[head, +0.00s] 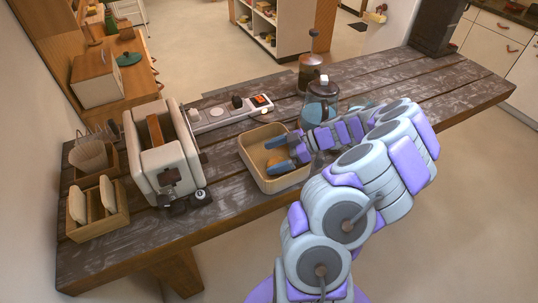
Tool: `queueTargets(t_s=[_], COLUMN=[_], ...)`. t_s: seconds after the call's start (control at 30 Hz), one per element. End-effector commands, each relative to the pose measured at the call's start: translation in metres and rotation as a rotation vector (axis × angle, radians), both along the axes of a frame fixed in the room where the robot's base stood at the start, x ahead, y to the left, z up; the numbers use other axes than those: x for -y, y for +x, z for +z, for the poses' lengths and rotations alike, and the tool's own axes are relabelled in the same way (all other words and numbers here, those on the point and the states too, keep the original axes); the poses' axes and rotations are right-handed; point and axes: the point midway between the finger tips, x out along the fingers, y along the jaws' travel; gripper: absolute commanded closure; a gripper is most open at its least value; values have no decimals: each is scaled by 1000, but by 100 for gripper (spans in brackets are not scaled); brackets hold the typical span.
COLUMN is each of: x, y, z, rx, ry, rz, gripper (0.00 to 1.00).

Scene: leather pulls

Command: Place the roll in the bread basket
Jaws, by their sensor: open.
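The square, light tan bread basket (246,158) sits on the dark plank table, near its front edge and right of the cream machine. My gripper (273,155) reaches in from the right, with its blue fingertips apart over the inside of the basket. A small orange-brown patch (274,161) shows between the fingers and looks like the roll. It is mostly hidden by the near finger, and I cannot tell whether it touches the fingers or the basket floor.
A cream toaster-like machine (160,150) and a wooden box with pale slices (98,212) stand on the left. A power strip (218,115) lies behind the basket. A glass kettle (320,102) and a brown canister (311,72) stand behind my gripper. The table's far right is mostly clear.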

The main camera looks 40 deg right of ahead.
Motion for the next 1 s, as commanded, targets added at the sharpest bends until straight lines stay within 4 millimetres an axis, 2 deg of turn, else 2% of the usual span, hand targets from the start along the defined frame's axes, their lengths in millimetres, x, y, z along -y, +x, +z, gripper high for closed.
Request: queueTargets(t_s=[0.03, 0.23, 0.43, 0.57, 0.67, 0.8, 0.93, 1.0], x=[9, 34, 38, 25, -5, -80, -150, -184], y=[-5, -23, -29, -23, -11, 0, -11, -24], z=[5, 22, 29, 38, 58, 96, 122, 131], rx=[3, 7, 7, -16, -75, -244, -438, -544], ry=[-7, -7, -6, -1, 6, -6, -62, -105], rz=[-6, -4, 1, 25, 73, 165, 210, 214], gripper=[1, 1, 1, 1, 1, 1, 1, 1])
